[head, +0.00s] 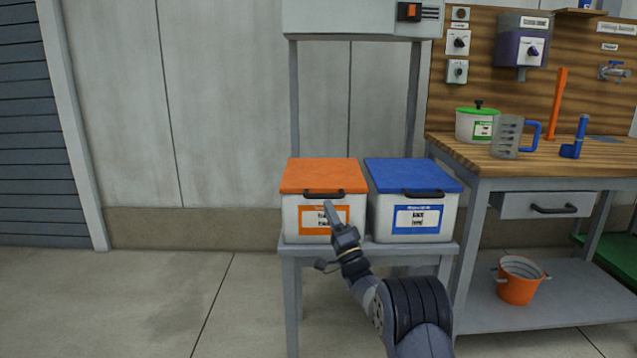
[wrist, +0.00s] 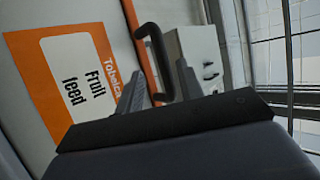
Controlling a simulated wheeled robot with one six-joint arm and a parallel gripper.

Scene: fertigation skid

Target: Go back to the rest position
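My gripper (head: 328,207) is in front of the white box with the orange lid (head: 322,176), close to that lid's dark handle (head: 323,194). In the wrist view, my gripper (wrist: 161,72) has its two fingers spread apart. The dark handle (wrist: 158,55) shows between and beyond the fingers; I cannot tell whether either finger touches it. The box's orange-bordered label (wrist: 72,85) reads "Fruit feed" there. The orange lid is shut flat on the box in the head view.
A white box with a blue lid (head: 413,174) stands beside it on a grey stand (head: 370,249), beneath a grey cabinet (head: 350,18). At right, a workbench (head: 590,158) holds a pot (head: 475,127), a jug (head: 507,139) and tools. An orange bucket (head: 520,284) sits below. Floor at left is clear.

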